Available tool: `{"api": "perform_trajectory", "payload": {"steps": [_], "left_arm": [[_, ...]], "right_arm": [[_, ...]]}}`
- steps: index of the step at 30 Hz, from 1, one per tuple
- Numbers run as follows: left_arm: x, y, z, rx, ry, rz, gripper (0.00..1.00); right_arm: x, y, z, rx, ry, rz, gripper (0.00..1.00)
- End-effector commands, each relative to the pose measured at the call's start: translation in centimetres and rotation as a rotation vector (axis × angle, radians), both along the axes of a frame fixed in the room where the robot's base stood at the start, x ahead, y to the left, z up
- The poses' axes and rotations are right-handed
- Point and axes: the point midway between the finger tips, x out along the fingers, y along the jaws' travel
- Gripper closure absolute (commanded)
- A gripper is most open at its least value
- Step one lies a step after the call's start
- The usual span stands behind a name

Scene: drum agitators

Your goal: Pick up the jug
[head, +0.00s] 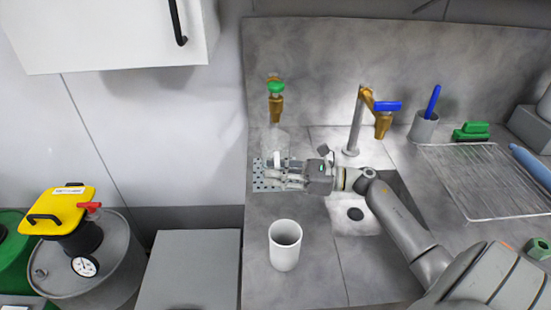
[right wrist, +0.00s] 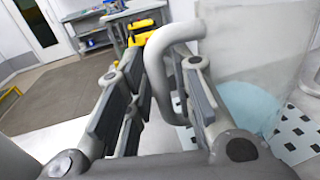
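The jug (head: 275,141) is clear and stands upright on the perforated drip plate below the green-handled tap. In the right wrist view the jug (right wrist: 257,62) fills the right side, with pale blue liquid low in it. Its thick grey handle (right wrist: 160,75) passes between the fingers of my right gripper (right wrist: 155,95). Gaps show between the finger pads and the handle, so the gripper looks open around it. In the head view my right gripper (head: 274,177) points left and covers the jug's lower part. My left gripper is not in view.
A white cup (head: 285,246) stands on the counter in front. The green-handled tap (head: 276,98) is above the jug. A blue-handled tap (head: 382,112) and sink (head: 350,222) lie to the right. A grey drum (head: 95,270) with a yellow top is at far left.

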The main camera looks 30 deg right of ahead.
Motion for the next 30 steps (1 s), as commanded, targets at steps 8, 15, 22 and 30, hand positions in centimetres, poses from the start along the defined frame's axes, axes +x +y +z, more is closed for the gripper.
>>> {"api": "perform_trajectory", "payload": {"steps": [8, 15, 22, 30], "left_arm": [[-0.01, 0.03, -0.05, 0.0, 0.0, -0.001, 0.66], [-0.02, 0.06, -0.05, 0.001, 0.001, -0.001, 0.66], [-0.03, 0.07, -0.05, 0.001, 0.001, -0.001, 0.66], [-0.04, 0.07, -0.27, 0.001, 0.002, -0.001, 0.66]], "right_arm": [[-0.02, -0.02, -0.08, -0.001, 0.001, 0.0, 0.91], [-0.03, -0.04, -0.08, -0.001, 0.001, 0.0, 1.0], [-0.02, -0.05, -0.01, -0.001, -0.001, -0.001, 1.0], [0.0, -0.08, 0.46, -0.002, -0.002, -0.001, 1.0]]}}
